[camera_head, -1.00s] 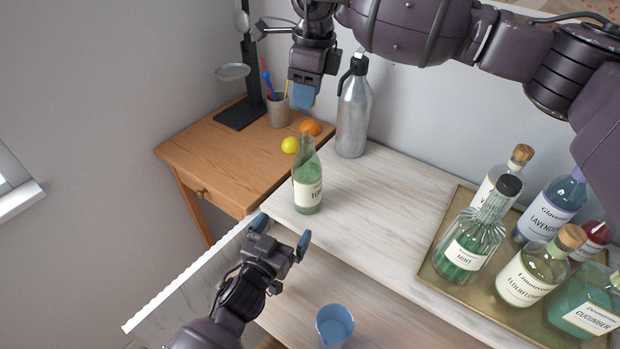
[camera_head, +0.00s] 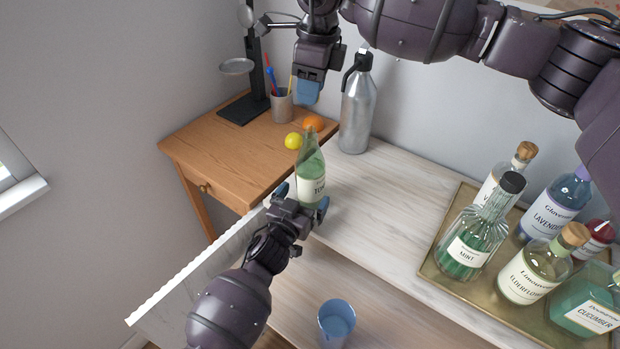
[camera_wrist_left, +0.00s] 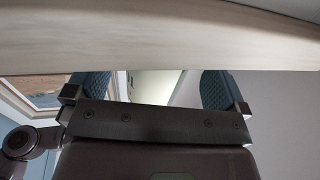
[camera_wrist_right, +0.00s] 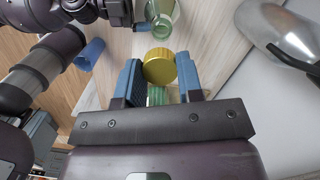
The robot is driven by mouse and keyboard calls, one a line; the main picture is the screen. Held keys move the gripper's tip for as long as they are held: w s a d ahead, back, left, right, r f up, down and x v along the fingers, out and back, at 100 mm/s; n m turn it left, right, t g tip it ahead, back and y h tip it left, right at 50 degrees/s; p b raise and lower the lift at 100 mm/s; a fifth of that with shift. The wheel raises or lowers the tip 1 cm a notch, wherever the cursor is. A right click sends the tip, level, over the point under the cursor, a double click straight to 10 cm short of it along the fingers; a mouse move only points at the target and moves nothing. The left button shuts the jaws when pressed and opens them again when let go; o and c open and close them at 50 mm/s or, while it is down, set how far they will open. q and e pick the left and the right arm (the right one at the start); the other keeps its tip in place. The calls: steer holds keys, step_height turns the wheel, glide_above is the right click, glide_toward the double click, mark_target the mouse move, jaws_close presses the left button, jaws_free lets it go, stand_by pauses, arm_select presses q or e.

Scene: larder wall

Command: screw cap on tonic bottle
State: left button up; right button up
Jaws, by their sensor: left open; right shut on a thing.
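The green tonic bottle (camera_head: 311,172) stands upright and without a cap near the left end of the pale wooden top. My right gripper (camera_head: 308,98) hangs above the bottle, fingers down. In the right wrist view it is shut on a round gold cap (camera_wrist_right: 159,66). The cap is hidden by the fingers in the head view. The bottle (camera_wrist_right: 161,14) shows beyond the cap in the right wrist view.
A grey metal flask (camera_head: 357,110) stands behind and right of the bottle. A lemon (camera_head: 293,141) and an orange (camera_head: 314,122) lie on the wooden desk (camera_head: 215,150). A brass tray (camera_head: 440,262) holds several bottles at the right. A blue cup (camera_head: 337,322) stands lower down.

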mark_target(310, 129)
arm_select(q)
steer(key=shift+x, duration=1.6)
steer(key=c, duration=1.3)
arm_select(e)
steer(key=shift+f, duration=2.5)
steer(key=shift+f, duration=0.9)
steer(key=shift+f, duration=0.55)
